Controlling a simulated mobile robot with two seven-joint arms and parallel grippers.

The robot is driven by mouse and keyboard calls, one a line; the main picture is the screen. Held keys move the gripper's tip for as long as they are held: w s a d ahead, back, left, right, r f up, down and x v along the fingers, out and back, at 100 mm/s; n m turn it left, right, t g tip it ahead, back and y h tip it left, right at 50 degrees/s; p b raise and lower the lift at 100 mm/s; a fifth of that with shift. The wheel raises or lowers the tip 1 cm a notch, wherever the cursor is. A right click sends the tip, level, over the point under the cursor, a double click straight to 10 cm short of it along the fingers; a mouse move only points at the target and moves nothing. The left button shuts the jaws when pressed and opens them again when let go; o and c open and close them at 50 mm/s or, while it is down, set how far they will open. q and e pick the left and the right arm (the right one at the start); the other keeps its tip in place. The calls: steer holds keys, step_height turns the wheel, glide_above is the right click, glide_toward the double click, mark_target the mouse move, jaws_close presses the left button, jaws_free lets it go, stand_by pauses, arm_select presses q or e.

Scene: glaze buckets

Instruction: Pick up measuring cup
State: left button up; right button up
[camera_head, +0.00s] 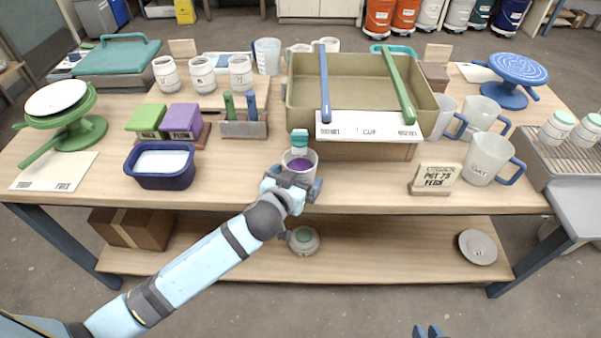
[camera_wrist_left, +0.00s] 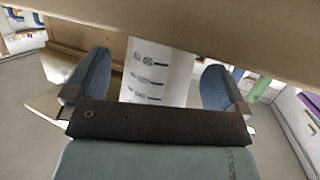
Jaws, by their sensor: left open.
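A white measuring cup (camera_head: 299,155) with purple contents stands near the front edge of the table, in front of the large tan bin. In the left wrist view the measuring cup (camera_wrist_left: 157,75) shows black graduation marks and sits between the two blue fingers. My left gripper (camera_head: 297,185) is open, with its fingers on either side of the cup; the left wrist view also shows the gripper (camera_wrist_left: 150,85). A gap shows beside the left finger; whether the fingers touch the cup is unclear. Only the tips of my right gripper (camera_head: 428,331) show at the bottom edge.
A tan bin (camera_head: 297,105) with blue and green sticks stands behind the cup. A teal-lidded jar (camera_head: 299,142) is just behind it. A dark blue tub (camera_head: 161,180) is at the left; grey-white mugs (camera_head: 484,160) are at the right. A lower shelf (camera_head: 380,255) runs beneath the table.

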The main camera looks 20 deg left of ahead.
arm_select(q)
steer(key=shift+w+f, duration=0.1)
steer(key=shift+w, duration=0.3)
steer(key=shift+c, duration=0.2)
steer(key=c, duration=1.1)
steer(key=shift+r, duration=0.2)
steer(key=shift+r, duration=0.15)
steer(key=shift+s+a, duration=0.3)
steer(key=shift+s, duration=2.65)
steer(key=shift+s+a, duration=0.35)
steer(key=shift+s, duration=2.65)
steer(key=shift+s+a, duration=0.3)
steer(key=shift+s, duration=2.65)
